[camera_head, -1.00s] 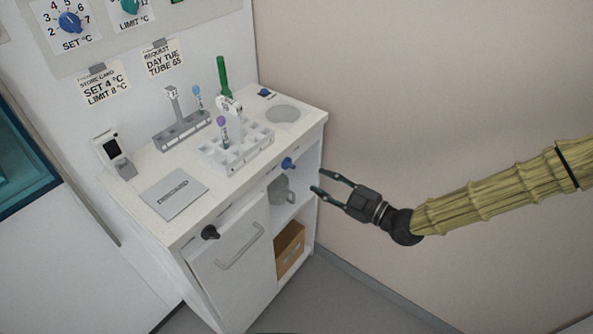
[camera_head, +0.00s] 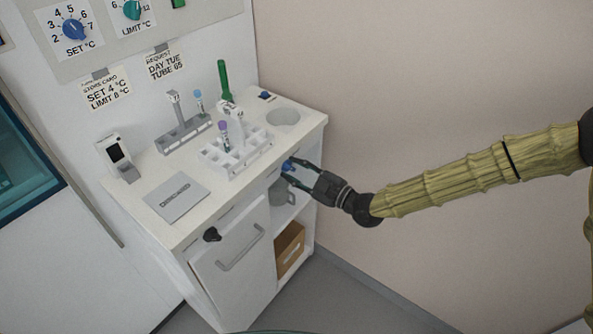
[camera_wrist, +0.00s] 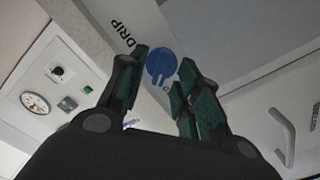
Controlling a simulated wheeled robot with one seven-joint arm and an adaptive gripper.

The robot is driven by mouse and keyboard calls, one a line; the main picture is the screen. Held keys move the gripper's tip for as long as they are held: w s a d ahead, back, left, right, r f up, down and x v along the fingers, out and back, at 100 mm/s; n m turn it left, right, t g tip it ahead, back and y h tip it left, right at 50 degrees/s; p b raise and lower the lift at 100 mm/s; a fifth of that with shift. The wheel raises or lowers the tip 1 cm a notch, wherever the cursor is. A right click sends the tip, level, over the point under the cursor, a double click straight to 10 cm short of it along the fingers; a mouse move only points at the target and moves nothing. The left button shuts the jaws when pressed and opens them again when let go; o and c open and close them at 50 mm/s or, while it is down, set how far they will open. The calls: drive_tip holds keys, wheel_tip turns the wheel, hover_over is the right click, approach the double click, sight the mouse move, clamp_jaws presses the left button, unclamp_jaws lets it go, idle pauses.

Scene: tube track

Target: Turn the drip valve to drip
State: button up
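The drip valve is a round blue knob (camera_head: 287,164) on the front edge of the white cabinet, below the worktop. My gripper (camera_head: 288,172) is at the knob. In the wrist view my gripper (camera_wrist: 164,58) is open, with one dark green finger on each side of the knob. A gap shows on the left side; whether the right finger touches the knob I cannot tell.
A white tube rack (camera_head: 218,158) and a grey rack (camera_head: 182,134) stand on the worktop. A round basin (camera_head: 284,116) is at the back right. A grey pot (camera_head: 279,192) sits under the knob. A cabinet door with handle (camera_head: 240,247) is to the left. Free floor lies to the right.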

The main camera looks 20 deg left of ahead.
drive_tip(key=shift+c, duration=0.5)
clamp_jaws()
drive_tip(key=m+b, duration=0.2)
drive_tip(key=shift+f+m+b, duration=0.15)
drive_tip(key=shift+m+b, duration=0.15)
drive_tip(key=shift+m, duration=0.1)
drive_tip(key=m+b, duration=0.2)
drive_tip(key=m, duration=0.2)
drive_tip(key=shift+w+d+m, duration=0.1)
drive_tip(key=shift+w+m, duration=0.05)
drive_tip(key=shift+m, duration=0.15)
drive_tip(key=shift+w+m+b, duration=0.15)
drive_tip(key=shift+m+b, duration=0.4)
drive_tip(key=shift+m, duration=1.55)
drive_tip(key=shift+w+m+b, duration=0.1)
drive_tip(key=shift+m+b, duration=0.4)
drive_tip(key=shift+m, duration=1.6)
